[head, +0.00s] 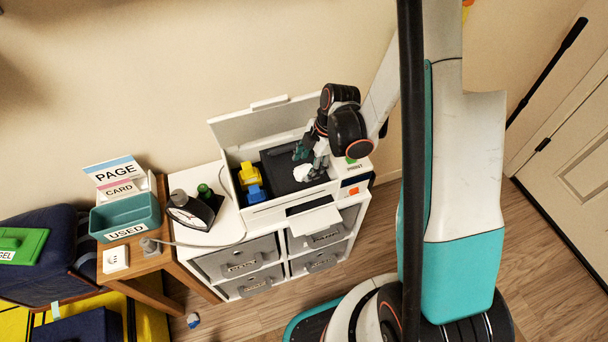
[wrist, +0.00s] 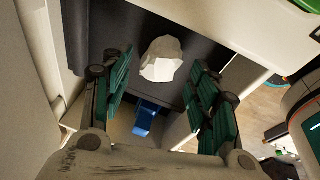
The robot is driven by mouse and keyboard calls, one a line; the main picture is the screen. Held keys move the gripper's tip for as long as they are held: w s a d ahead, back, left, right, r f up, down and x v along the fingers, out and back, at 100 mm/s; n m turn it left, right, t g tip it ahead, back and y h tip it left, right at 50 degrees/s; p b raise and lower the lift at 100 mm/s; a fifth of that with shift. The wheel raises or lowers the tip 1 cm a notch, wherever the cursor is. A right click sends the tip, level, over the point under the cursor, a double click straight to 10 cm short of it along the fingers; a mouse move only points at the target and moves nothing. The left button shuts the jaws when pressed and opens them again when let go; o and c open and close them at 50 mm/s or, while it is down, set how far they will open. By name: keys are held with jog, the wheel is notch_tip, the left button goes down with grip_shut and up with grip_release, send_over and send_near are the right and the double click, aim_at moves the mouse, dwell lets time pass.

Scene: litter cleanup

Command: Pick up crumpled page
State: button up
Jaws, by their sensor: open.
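The crumpled page (wrist: 161,60) is a small white faceted ball in the wrist view. It lies on the dark bed of a white machine (head: 265,213) with a raised lid. In the head view a white lump (head: 303,173) beside my fingers looks like the same page, partly hidden. My gripper (head: 309,162) is open over the dark bed, fingers pointing down. In the wrist view its green-padded fingers (wrist: 160,76) stand on either side of the page with gaps. Contact is not visible.
A yellow item (head: 249,174) and a blue one (head: 255,194) sit in the machine's left part. The raised lid (head: 262,122) stands behind my gripper. A teal bin (head: 125,216) marked USED stands on the wooden stand at left. Labelled drawers (head: 240,262) are below.

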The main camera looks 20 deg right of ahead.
jog(key=shift+x, duration=1)
jog(key=shift+r, duration=0.1)
jog(key=c, duration=0.7)
jog(key=shift+c, duration=0.2)
jog(key=shift+s+r, duration=0.1)
jog(key=shift+c, duration=0.3)
jog(key=shift+s+r+p, duration=0.15)
jog(key=shift+r+p, duration=0.2)
jog(key=shift+r, duration=0.1)
jog(key=r+p, duration=0.1)
jog(key=r, duration=0.1)
jog(key=r+p, duration=0.1)
jog(key=r, duration=0.1)
jog(key=r+p, duration=0.1)
jog(key=r, duration=0.1)
jog(key=shift+s+r, duration=0.15)
jog(key=shift+s, duration=0.15)
jog(key=s+b, duration=0.5)
jog(key=s, duration=1.4)
